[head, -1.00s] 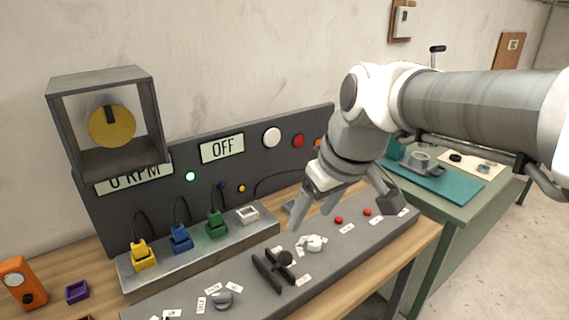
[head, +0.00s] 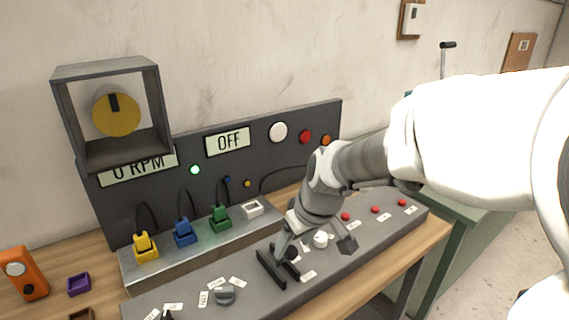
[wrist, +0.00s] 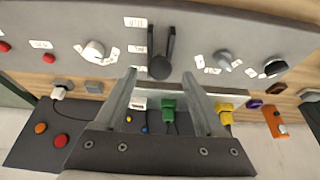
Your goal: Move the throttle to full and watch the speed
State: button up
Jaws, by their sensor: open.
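The throttle is a black lever with a round knob (wrist: 160,67) between two dark rails (wrist: 171,42) on the grey sloped console. In the wrist view the knob is at the rail end nearer my gripper. Small white labels (wrist: 136,22) run beside the rails; their words are hard to read. In the head view the rails (head: 268,268) show, with the knob partly behind a finger. My gripper (wrist: 160,75) is open, its fingertips on either side of the knob with gaps; contact is not visible. The speed display (head: 140,165) reads 0 RPM; another display (head: 228,141) reads OFF.
A white knob (head: 320,240) and a grey knob (head: 224,295) flank the throttle. Red buttons (head: 375,209) lie to the right. Yellow (head: 146,247), blue and green plugs stand on the ledge behind. The yellow disc (head: 116,114) sits in a grey frame.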

jog(key=shift+x, duration=1.05)
jog(key=shift+r, duration=0.1)
grip_shut()
dwell(0.6)
